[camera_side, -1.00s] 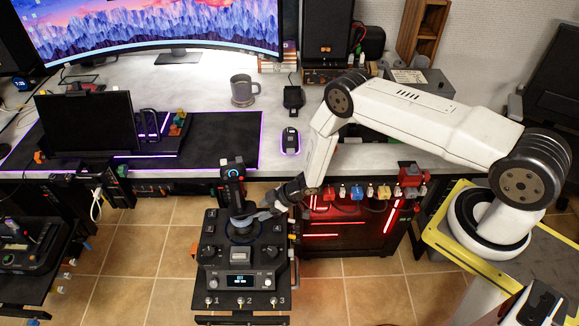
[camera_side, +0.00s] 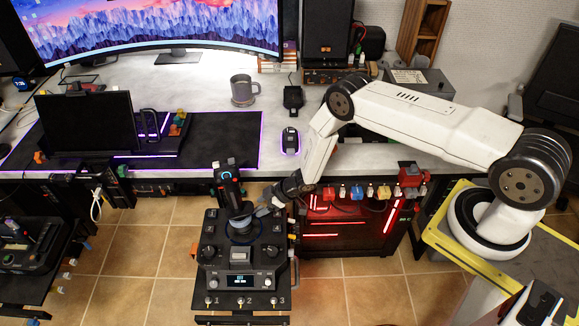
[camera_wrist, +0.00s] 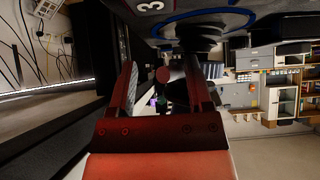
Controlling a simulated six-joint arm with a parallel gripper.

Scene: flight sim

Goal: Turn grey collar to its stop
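The black joystick (camera_side: 230,190) stands on the dark control box in the side view, its top leaning left. At its foot is a dark grey collar (camera_side: 240,223) above a blue-edged ring; its turn position is too small to read. My gripper (camera_side: 262,208) is just right of the stick's lower part, close to the collar; I cannot tell if it touches. In the wrist view my gripper (camera_wrist: 162,85) has its two fingers apart, with dark parts seen between and behind them. A dark ribbed piece (camera_wrist: 198,35) shows beyond the right finger, under the blue-edged ring (camera_wrist: 210,13).
The control box (camera_side: 240,262) has a small lit display, knobs and several numbered switches. The desk (camera_side: 200,85) behind holds a mug (camera_side: 242,91) and a mouse (camera_side: 290,140). A red-lit unit (camera_side: 345,225) with coloured connectors stands close to the right of my gripper.

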